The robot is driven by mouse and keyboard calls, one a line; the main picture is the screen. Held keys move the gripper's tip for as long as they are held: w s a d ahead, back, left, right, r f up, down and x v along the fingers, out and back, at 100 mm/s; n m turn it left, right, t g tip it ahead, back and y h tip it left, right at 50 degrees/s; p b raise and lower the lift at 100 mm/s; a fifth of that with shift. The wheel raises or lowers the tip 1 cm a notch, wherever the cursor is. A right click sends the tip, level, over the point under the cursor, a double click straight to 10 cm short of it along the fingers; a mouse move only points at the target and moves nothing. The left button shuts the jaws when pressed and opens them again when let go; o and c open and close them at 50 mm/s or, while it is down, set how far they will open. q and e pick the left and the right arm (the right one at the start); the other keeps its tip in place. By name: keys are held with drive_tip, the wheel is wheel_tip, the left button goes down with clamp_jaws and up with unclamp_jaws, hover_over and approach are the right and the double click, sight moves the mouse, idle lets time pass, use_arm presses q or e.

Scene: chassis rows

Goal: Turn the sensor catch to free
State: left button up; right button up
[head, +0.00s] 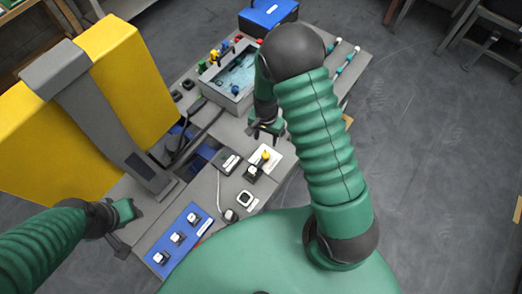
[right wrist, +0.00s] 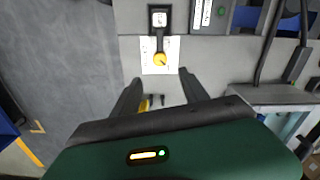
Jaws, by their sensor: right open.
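The sensor catch looks to be the dark lever with a yellow knob (head: 266,155) on a white plate, beside a dark block with a light top (head: 253,172). In the right wrist view the yellow knob (right wrist: 159,60) lies straight ahead, with its lever running up to the dark block (right wrist: 159,17). My right gripper (head: 266,130) is open and empty just beyond the plate. In the right wrist view its fingers (right wrist: 160,86) stand apart short of the knob, not touching it. My left gripper (head: 122,222) is at the left, away from the catch; its jaw opening is unclear.
A blue panel (head: 157,257) with several white-topped switches lies at the front. A grey tray (head: 231,78) and a blue box (head: 268,14) stand farther back. A large yellow panel (head: 135,75) with a grey arm rises at the left. A cable runs near the catch.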

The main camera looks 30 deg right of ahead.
hover_over(266, 154)
drive_tip(key=a, duration=0.1)
wheel_tip(266, 154, down, 7)
drive_tip(key=shift+a+r, duration=0.1)
drive_tip(key=shift+a, duration=0.05)
drive_tip(key=f, duration=0.2)
drive_tip(key=d+f, duration=0.1)
drive_tip(key=f, duration=0.4)
drive_tip(key=shift+d+f, duration=0.25)
drive_tip(key=shift+d, duration=0.15)
drive_tip(key=shift+f, duration=0.3)
drive_tip(key=shift+a+f, duration=0.1)
drive_tip(key=shift+a, duration=0.55)
drive_tip(key=shift+c, duration=1.9)
drive_tip(key=shift+d, duration=0.45)
clamp_jaws()
use_arm(q)
drive_tip(key=shift+a, duration=0.35)
